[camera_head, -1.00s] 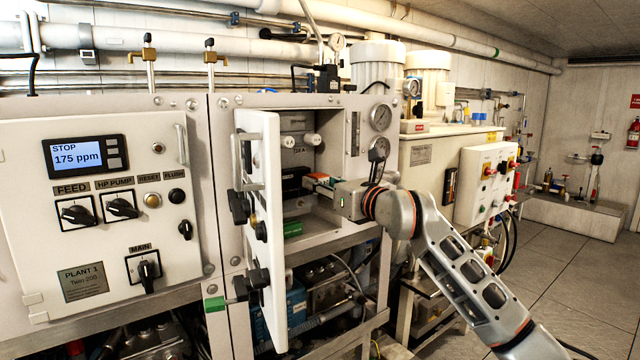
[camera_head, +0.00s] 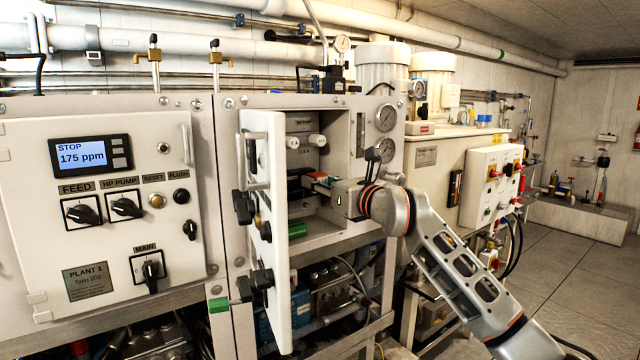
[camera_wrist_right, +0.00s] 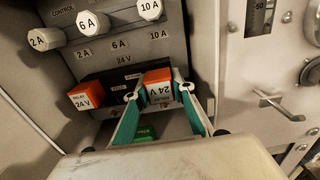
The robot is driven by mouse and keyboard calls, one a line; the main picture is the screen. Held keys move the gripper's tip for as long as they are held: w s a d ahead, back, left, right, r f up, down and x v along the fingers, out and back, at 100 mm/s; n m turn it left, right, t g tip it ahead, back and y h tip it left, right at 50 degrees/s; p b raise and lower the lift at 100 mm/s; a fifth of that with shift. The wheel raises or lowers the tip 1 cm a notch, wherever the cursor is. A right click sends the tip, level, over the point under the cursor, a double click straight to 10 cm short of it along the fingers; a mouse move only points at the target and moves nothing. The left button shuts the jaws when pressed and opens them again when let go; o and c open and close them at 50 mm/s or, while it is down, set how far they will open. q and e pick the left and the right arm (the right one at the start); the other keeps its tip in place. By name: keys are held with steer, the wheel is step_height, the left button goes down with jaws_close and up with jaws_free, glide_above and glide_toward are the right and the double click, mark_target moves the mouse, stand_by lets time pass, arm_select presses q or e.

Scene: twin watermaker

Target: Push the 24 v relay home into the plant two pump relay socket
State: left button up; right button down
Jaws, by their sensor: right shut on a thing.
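My right gripper (camera_wrist_right: 160,95) is shut on an orange-topped relay (camera_wrist_right: 158,86) inside the open cabinet. Its white face reads "RELAY 24 V" upside down in the wrist view. The held relay is at the right part of a black socket strip (camera_wrist_right: 115,80) on the cabinet's back; I cannot tell how deep it sits, and the socket behind it is hidden. A second orange relay (camera_wrist_right: 85,96), also marked 24 V, sits at the strip's left end. In the head view my right gripper (camera_head: 326,188) reaches in from the right. My left gripper is out of view.
The open cabinet door (camera_head: 279,230) stands close left of the gripper. Fuse knobs (camera_wrist_right: 93,24) project above the strip. A green block (camera_wrist_right: 146,134) lies below the fingers. Gauges (camera_head: 386,118) and a T-handle (camera_wrist_right: 280,103) are on the panel to the right.

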steer(key=shift+w+a, duration=0.3)
steer(key=shift+w, duration=0.15)
steer(key=c, duration=1.6)
jaws_free()
steer(key=v, duration=1.2)
